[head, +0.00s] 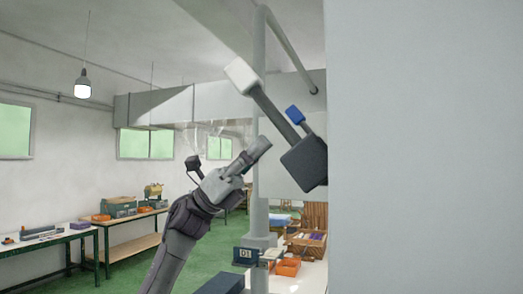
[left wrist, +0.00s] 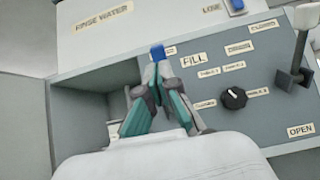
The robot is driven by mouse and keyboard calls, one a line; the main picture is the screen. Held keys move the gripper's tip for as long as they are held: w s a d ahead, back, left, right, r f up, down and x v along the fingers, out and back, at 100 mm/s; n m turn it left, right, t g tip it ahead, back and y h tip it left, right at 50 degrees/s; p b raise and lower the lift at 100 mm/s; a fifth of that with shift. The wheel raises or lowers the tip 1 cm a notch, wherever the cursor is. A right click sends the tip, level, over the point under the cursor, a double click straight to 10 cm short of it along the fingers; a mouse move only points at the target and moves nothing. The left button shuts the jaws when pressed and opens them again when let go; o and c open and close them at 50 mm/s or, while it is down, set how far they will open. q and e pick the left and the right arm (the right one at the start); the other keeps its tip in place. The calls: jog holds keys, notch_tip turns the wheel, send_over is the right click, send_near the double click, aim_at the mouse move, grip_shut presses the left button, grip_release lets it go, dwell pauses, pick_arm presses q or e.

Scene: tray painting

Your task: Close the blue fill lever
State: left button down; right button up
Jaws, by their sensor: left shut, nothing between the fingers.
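In the head view a blue-tipped lever (head: 295,115) stands out from a dark box to the right of my left gripper (head: 262,147). The gripper is shut and empty, its tip pointing up and right, apart from that lever in the picture. In the left wrist view the closed fingers (left wrist: 157,66) are over the panel beside the FILL label (left wrist: 193,60). A blue piece (left wrist: 157,51) shows right at the fingertips; I cannot tell whether they touch. Another blue piece (left wrist: 236,5) is at the top edge. My right gripper is not in view.
A white-tipped lever (head: 240,75) reaches up and left from the dark box (head: 305,162). The panel has a black knob (left wrist: 233,97) and an open recess (left wrist: 95,105) on its left. A grey wall (head: 425,150) fills the head view's right side. Workbenches (head: 110,228) stand far left.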

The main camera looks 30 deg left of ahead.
pick_arm(q)
jog(key=s+a+f+b, duration=0.2)
jog(key=a+b, duration=0.1)
jog(key=a, duration=0.8)
jog(key=shift+s, duration=0.3)
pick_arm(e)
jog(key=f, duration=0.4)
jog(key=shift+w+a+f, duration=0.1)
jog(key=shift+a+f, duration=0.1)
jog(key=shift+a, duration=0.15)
